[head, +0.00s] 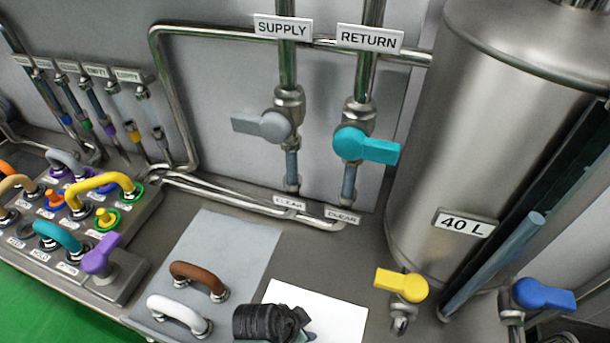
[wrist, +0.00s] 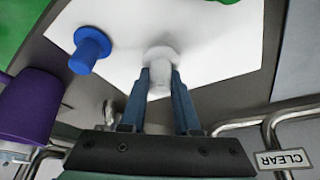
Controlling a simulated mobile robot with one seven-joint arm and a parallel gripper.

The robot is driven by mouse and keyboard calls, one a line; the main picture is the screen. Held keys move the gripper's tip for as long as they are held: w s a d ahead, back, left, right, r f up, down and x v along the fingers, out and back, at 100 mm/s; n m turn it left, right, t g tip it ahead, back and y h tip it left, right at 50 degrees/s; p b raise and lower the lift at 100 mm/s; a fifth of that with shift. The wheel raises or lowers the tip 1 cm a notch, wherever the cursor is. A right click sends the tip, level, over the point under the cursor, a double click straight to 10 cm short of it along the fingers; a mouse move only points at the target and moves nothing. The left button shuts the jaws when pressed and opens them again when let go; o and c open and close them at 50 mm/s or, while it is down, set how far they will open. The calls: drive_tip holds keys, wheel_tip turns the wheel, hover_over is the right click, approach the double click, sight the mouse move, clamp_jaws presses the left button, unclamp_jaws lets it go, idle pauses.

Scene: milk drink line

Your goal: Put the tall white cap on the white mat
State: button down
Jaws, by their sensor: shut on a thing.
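The white cap (wrist: 160,57) is between the fingers of my gripper (wrist: 160,76) in the wrist view, with its wide flange beyond the fingertips. My gripper is shut on it. The white mat (wrist: 222,45) lies behind the cap in the wrist view; I cannot tell whether the cap touches it. In the head view the mat (head: 335,315) is at the bottom centre, and the dark body of my gripper (head: 268,322) covers its left part. The cap and fingertips are hidden there.
A purple cylinder (wrist: 28,108) stands farther left. A grey plate with brown (head: 198,277) and white (head: 180,314) handles lies left of the mat. A yellow valve handle (head: 401,284) is to its right.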

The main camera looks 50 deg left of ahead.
drive_tip(key=shift+f, duration=0.8)
drive_tip(key=shift+f, duration=0.15)
drive_tip(key=c, duration=0.6)
unclamp_jaws()
drive_tip(key=shift+c, duration=0.2)
drive_tip(key=v, duration=1.2)
